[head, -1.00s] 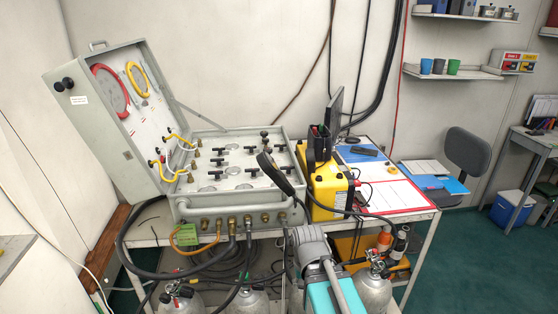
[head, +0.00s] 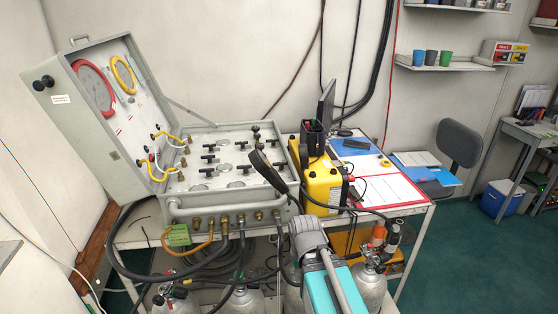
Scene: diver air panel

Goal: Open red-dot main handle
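The air panel (head: 262,150) is a grey open case on a table, with several black T-shaped handles (head: 207,158) on its light top face. I cannot make out a red dot on any handle at this size. My arm, grey and teal, rises from the bottom centre in front of the case. A long dark piece (head: 268,170) stands above the arm's grey end and covers part of the panel's right front. I cannot tell whether it is my gripper. No fingertips can be made out, and nothing is visibly held.
The raised lid (head: 90,120) stands open at the left, with hoses running from it to the panel. A yellow box (head: 323,186) stands close on the right. Hoses hang from the front fittings above several gas cylinders (head: 370,285). A clipboard (head: 385,190) lies at the table's right.

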